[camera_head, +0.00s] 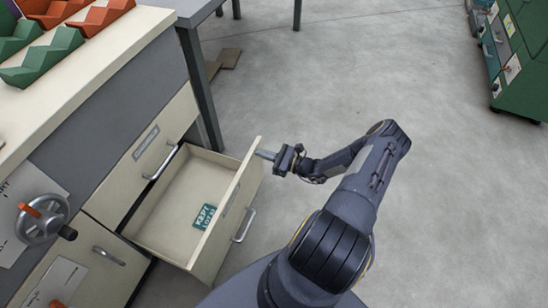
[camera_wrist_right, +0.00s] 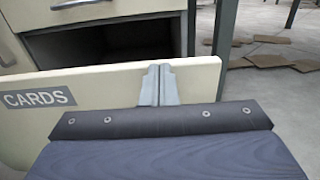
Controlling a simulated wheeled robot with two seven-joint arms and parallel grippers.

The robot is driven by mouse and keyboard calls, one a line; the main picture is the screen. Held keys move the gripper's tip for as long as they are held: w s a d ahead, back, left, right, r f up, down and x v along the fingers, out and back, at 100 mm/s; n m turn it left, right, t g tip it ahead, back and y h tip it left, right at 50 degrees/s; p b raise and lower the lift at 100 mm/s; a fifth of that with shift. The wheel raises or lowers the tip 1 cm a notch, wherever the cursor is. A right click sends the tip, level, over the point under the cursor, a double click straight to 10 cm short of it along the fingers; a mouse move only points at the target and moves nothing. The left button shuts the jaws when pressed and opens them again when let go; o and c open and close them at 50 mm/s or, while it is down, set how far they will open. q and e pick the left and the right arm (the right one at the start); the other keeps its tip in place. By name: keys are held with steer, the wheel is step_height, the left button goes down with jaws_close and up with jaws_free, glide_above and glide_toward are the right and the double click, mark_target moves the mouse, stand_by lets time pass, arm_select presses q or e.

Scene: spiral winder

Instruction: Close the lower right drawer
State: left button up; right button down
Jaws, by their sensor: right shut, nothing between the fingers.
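The lower right drawer (camera_head: 178,222) is cream-coloured and stands pulled out from the cabinet. Its front panel (camera_head: 228,222) carries a metal bar handle (camera_head: 244,226), and a green label (camera_head: 204,216) lies inside. My right gripper (camera_head: 262,154) is at the far upper corner of the drawer front, its fingers shut with nothing between them. In the right wrist view the shut fingertips (camera_wrist_right: 158,84) overlap the top of the front panel (camera_wrist_right: 100,88), near its right end; I cannot tell whether they touch it. My left gripper is not in view.
Above the drawer is a closed drawer with a bar handle (camera_head: 160,164). A hand wheel (camera_head: 42,218) sits at left, and green and orange bins (camera_head: 44,58) stand on the worktop. A grey table leg (camera_head: 200,90) is behind.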

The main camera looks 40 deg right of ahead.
steer(key=shift+w+a, duration=0.1)
steer(key=shift+w, duration=0.15)
steer(key=shift+w+a, duration=0.3)
steer(key=shift+w, duration=0.25)
steer(key=b+x, duration=0.9)
steer(key=x, duration=1.6)
steer(key=shift+w+r, duration=0.2)
steer(key=shift+w, duration=0.15)
steer(key=shift+w+a+r, duration=0.1)
steer(key=shift+a, duration=0.05)
